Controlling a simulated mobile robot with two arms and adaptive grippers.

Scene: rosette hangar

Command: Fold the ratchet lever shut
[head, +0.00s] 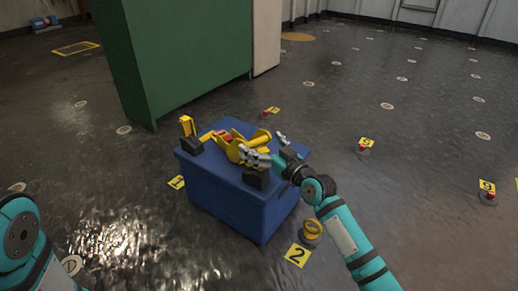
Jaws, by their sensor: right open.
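A yellow ratchet (231,150) with small red parts lies on top of a blue box (230,198). A rounded yellow piece of it, which may be the lever (260,136), sticks up toward the right; its exact angle is too small to tell. My right gripper (264,146) is open at the right side of the ratchet, its fingers spread. One grey finger overlaps the ratchet's near right part, and I cannot tell whether it touches. The other finger is beyond, near the box's far right edge. My left arm shows at the lower left, but its gripper is out of view.
A green cabinet (175,55) stands close behind. The floor to the right is mostly open.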

